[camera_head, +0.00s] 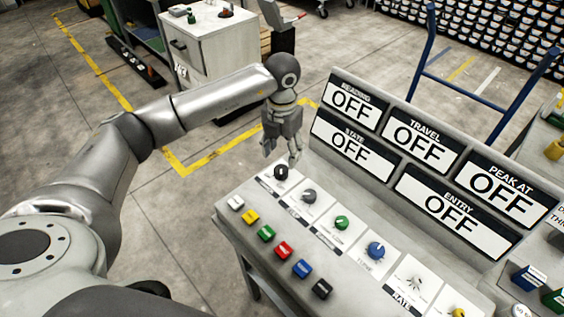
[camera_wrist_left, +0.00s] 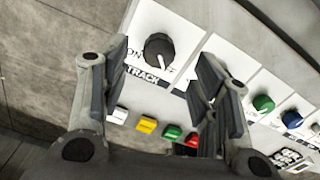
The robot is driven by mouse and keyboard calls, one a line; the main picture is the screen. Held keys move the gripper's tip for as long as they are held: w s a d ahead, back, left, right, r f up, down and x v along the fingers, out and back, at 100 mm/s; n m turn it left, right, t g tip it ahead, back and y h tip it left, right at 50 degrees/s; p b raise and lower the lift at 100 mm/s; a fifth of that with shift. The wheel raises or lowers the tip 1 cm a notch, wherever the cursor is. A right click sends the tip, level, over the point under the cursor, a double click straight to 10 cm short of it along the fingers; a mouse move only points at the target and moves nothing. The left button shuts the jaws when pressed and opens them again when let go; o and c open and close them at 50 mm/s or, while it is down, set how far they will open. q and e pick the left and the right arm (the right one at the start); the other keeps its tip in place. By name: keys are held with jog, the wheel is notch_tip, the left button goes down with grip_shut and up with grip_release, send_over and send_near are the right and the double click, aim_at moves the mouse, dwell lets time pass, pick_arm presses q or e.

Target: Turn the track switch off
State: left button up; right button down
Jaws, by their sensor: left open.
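The track switch is a round dark knob (camera_wrist_left: 160,47) on a white plate with a "TRACK" label, in the left wrist view. A light pointer line on it points to the lower right, and "ON" is printed to its left. In the head view the knob (camera_head: 281,172) is the leftmost of a row of knobs on the grey console. My left gripper (camera_head: 282,155) is open just above and behind it. In the left wrist view the open fingers (camera_wrist_left: 163,68) stand on both sides of the knob, with nothing held. Contact cannot be told. My right gripper is not in view.
The console (camera_head: 345,262) has more knobs to the right, including a green knob (camera_head: 341,222) and a blue knob (camera_head: 376,250). Coloured buttons (camera_head: 284,250) line its front. The sign panel (camera_head: 368,160) rises behind, its signs reading "OFF". Floor is open to the left.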

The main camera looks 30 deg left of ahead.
aim_at(282, 168)
pick_arm(q)
notch_tip(282, 168, up, 6)
jog(key=shift+f, duration=0.1)
dwell(0.6)
